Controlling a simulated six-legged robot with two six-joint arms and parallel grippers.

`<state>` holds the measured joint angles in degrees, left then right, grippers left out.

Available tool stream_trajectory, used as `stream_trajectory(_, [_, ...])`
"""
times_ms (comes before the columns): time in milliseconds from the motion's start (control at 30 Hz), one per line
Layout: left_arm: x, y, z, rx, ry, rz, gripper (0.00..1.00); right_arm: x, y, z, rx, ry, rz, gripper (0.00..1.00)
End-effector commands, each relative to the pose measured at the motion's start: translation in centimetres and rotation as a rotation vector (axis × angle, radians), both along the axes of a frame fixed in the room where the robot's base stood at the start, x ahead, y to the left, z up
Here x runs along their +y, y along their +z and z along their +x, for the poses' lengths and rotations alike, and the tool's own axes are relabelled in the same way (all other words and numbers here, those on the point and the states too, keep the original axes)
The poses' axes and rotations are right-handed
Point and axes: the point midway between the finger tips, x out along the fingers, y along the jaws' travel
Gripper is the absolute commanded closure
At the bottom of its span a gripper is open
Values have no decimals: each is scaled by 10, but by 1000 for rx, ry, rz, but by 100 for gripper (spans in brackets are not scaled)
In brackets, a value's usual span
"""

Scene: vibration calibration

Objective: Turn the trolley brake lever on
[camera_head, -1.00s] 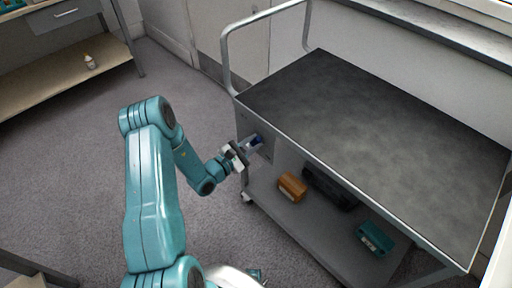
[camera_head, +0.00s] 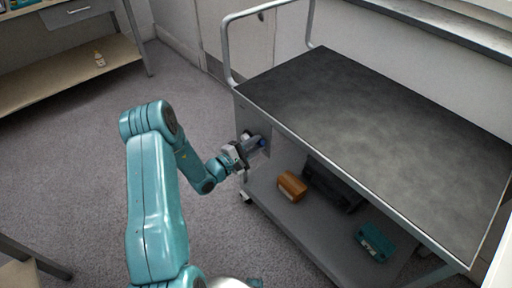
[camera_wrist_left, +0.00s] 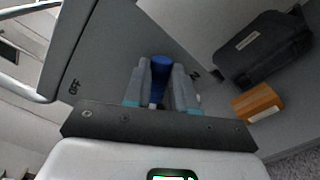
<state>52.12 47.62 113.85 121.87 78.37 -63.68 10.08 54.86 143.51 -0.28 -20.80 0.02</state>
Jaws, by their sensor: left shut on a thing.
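The trolley (camera_head: 380,110) has a dark top and a grey end panel. Its brake lever has a blue handle (camera_head: 262,143) on that panel; the handle also shows in the left wrist view (camera_wrist_left: 160,66). My left gripper (camera_head: 254,146) is at the panel, its fingers (camera_wrist_left: 161,88) on either side of the blue handle and shut on it. In the left wrist view an "OFF" label (camera_wrist_left: 74,87) is on the panel to the left. Another label (camera_wrist_left: 195,74), partly hidden by a finger, is close right of the handle. My right gripper is not in view.
On the trolley's lower shelf (camera_head: 310,222) lie an orange-brown box (camera_head: 292,186), a dark case (camera_head: 332,184) and a teal box (camera_head: 375,242). A metal push rail (camera_head: 228,50) rises at the trolley's left end. A bench (camera_head: 70,75) stands back left. Carpet between is clear.

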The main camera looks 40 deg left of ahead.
Motion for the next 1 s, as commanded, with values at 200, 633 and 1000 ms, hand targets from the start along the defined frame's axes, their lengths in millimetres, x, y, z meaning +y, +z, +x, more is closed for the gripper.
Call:
stream_trajectory(200, [1, -3, 0, -1, -3, 24, 100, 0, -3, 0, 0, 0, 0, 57])
stream_trajectory(633, [0, -3, 0, 0, -2, 29, 52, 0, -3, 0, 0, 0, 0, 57])
stream_trajectory(1000, [0, -2, -4, -1, 0, 26, 49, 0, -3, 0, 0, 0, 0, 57])
